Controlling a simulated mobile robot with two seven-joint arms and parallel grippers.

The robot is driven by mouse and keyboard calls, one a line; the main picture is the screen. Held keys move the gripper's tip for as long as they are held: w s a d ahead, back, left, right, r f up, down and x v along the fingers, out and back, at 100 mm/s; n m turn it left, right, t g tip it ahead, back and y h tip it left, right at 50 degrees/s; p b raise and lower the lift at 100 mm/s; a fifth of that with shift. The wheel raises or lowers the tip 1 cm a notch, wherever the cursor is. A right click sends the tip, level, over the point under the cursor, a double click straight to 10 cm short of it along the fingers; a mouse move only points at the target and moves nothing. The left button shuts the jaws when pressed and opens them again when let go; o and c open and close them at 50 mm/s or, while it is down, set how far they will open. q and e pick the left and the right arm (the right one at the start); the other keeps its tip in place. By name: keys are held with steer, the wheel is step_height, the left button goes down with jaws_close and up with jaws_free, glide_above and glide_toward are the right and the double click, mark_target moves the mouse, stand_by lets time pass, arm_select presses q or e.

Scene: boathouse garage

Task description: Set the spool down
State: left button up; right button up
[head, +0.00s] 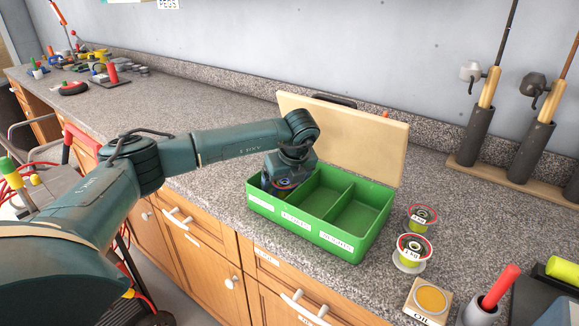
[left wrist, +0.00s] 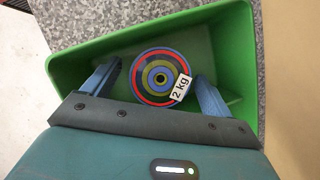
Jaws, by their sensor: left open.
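A spool (left wrist: 157,78) with red, blue and olive rings and a "2 kg" label lies in the left compartment of the green box (head: 318,245). In the left wrist view the compartment's green wall (left wrist: 232,50) surrounds it. My left gripper (head: 285,186) reaches down into that compartment. Its two blue fingers stand open on either side of the spool, with a visible gap to each. In the head view the gripper hides most of the compartment. The middle and right compartments look empty. My right gripper is not in view.
The box's wooden lid (head: 345,135) stands open behind it. Two red-rimmed spools (head: 421,217) (head: 412,251) stand right of the box, near an oil pad (head: 430,299) and a grey cup (head: 482,312). Fishing rods stand in holders (head: 475,135) at back right.

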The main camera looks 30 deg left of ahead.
arm_select(q)
steer(key=b+v, duration=0.1)
steer(key=v, duration=1.1)
steer(key=shift+r, duration=0.35)
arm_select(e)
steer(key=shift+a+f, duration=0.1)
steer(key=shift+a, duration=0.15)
arm_select(q)
steer(key=shift+d, duration=0.1)
steer(key=shift+c, duration=0.6)
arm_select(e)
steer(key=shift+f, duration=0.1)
arm_select(q)
steer(key=shift+c, duration=0.8)
jaws_close()
steer(key=shift+f, duration=0.1)
